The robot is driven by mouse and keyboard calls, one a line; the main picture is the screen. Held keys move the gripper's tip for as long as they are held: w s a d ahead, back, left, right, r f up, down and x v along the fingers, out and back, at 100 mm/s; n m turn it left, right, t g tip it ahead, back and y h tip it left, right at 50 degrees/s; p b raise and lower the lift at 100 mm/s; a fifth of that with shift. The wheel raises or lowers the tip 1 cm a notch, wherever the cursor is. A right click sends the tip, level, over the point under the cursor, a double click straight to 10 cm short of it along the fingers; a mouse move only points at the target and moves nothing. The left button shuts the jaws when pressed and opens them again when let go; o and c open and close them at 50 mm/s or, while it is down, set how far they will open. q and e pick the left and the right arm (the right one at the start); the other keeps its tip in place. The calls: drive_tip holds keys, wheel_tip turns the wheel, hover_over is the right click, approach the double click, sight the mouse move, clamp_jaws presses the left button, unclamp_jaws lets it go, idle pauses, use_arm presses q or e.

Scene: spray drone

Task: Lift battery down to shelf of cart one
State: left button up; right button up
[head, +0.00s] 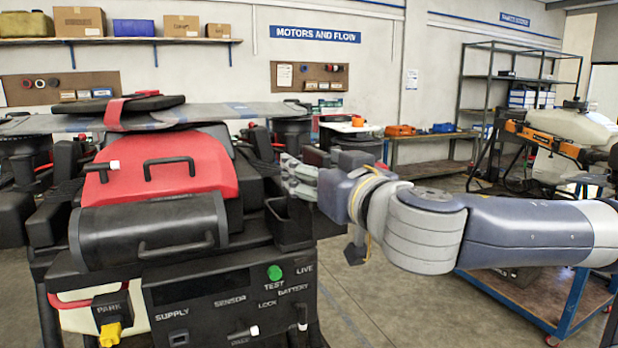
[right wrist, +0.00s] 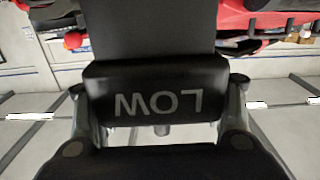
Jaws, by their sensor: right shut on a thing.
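My right gripper (head: 303,178) reaches in from the right at the near drone's side. In the right wrist view its fingers stand either side of a black block marked LOW (right wrist: 158,103), printed upside down in that view, and are shut on it. It looks like the battery. In the head view the block cannot be told apart from the dark parts around the fingers. A black open holder (head: 290,222) is just below the fingers. A blue-framed cart (head: 566,318) with a low wooden shelf stands at the right. No label shows which cart is cart one. My left gripper is not in view.
The red and black drone body (head: 160,185) fills the left, above a black panel (head: 230,305) marked SUPPLY, TEST and BATTERY. A second drone (head: 560,135) stands at the right. A workbench (head: 430,140) is at the back. Open floor (head: 385,305) lies between drone and cart.

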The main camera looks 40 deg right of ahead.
sight(327, 166)
drive_tip(key=shift+b+v, duration=1.5)
drive_tip(key=shift+b, duration=0.1)
drive_tip(key=shift+s+a+r+b, duration=0.1)
drive_tip(key=shift+s+b, duration=0.1)
drive_tip(key=shift+s, duration=0.1)
drive_tip(key=shift+s+a+r+b, duration=0.1)
drive_tip(key=shift+s+b, duration=0.05)
drive_tip(key=shift+s, duration=0.2)
drive_tip(key=shift+s+r, duration=0.15)
drive_tip(key=shift+s, duration=0.05)
clamp_jaws()
drive_tip(key=shift+r+p, duration=0.35)
drive_tip(key=shift+r, duration=0.05)
